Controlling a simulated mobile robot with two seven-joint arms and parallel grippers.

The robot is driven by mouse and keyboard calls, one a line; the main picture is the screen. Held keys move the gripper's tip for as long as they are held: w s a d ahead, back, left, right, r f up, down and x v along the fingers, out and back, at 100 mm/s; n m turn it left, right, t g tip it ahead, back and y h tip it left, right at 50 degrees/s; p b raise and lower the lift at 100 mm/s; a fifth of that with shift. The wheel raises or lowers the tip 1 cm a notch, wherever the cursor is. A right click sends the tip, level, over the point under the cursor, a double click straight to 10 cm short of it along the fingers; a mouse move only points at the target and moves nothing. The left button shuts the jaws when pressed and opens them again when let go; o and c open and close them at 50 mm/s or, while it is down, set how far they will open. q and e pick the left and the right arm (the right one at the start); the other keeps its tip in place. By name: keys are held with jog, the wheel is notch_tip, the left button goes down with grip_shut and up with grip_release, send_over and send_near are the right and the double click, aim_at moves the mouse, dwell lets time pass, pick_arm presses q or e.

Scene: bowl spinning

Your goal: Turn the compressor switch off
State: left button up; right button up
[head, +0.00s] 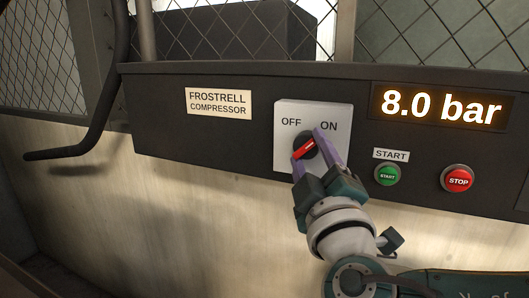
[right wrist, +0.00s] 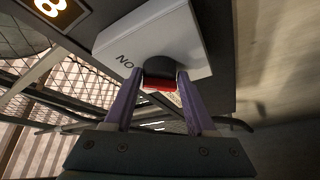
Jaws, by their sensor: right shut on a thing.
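The compressor switch is a dark rotary knob with a red handle (head: 304,149) on a white plate (head: 286,112) marked OFF on the left and ON on the right. The red handle is tilted, its upper end toward ON. My right gripper (head: 312,153) has its purple fingers on either side of the handle and is shut on it. In the right wrist view the red handle (right wrist: 159,84) lies between the fingertips, with the white plate (right wrist: 175,40) behind. The fingers hide part of the knob. My left gripper is not in view.
A green START button (head: 387,175) and a red STOP button (head: 458,179) sit right of the switch, under a display (head: 441,106) reading 8.0 bar. A dark bent bar (head: 98,135) juts out at far left.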

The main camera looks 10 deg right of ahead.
jog(key=shift+r, duration=0.1)
grip_shut()
